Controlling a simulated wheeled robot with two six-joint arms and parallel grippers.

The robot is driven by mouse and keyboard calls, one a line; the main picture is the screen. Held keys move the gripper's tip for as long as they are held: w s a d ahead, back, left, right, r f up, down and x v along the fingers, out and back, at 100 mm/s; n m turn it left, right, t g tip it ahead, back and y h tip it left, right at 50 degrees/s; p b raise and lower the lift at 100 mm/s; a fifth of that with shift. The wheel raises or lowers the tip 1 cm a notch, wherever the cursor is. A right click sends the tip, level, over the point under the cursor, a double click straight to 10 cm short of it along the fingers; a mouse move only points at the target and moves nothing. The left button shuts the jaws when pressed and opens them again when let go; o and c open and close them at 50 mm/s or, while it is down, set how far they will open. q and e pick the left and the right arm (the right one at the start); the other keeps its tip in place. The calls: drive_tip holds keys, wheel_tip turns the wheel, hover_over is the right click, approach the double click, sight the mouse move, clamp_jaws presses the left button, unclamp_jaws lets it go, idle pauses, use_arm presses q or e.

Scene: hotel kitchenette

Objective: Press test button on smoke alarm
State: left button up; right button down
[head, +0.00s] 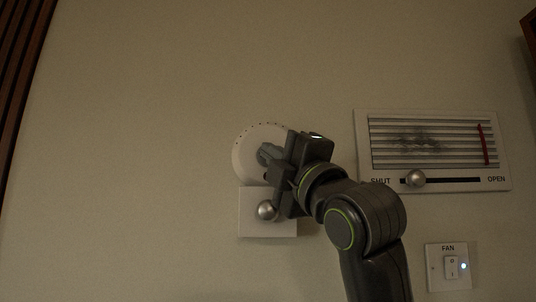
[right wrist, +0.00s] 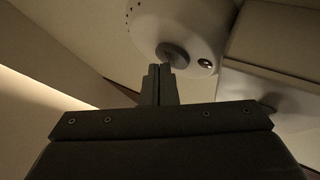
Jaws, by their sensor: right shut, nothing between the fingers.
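The smoke alarm (head: 246,148) is a round white disc on the wall, with small dark holes near its rim. My right gripper (head: 267,154) is in front of it and covers its right part in the head view. In the right wrist view the alarm (right wrist: 195,22) shows a round grey button (right wrist: 172,52) and a small dark spot near its edge. My right gripper (right wrist: 159,70) is shut and empty, its fingertips at the button's lower left edge. I cannot tell whether they touch it. My left gripper is not in view.
A white plate with a metal ball knob (head: 267,210) sits just below the alarm, close to my right gripper. A louvred vent (head: 425,142) with a SHUT/OPEN slider knob (head: 415,178) is to the right. A FAN switch (head: 451,267) is lower right. The wall at left is bare.

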drive_tip(key=shift+w+d, duration=0.1)
drive_tip(key=shift+w, duration=0.2)
idle(0.7)
drive_tip(key=shift+f, duration=0.1)
drive_tip(key=shift+s+f+b, duration=0.2)
drive_tip(key=shift+s+b, duration=0.1)
drive_tip(key=shift+b, duration=0.2)
drive_tip(key=shift+s, duration=0.15)
drive_tip(key=shift+s+a+b, duration=0.25)
drive_tip(key=shift+s+b, duration=0.3)
drive_tip(key=shift+s, duration=0.05)
drive_tip(key=s+b, duration=0.1)
drive_tip(key=s, duration=0.2)
drive_tip(key=shift+s+r+b, duration=0.1)
drive_tip(key=shift+s+b, duration=0.2)
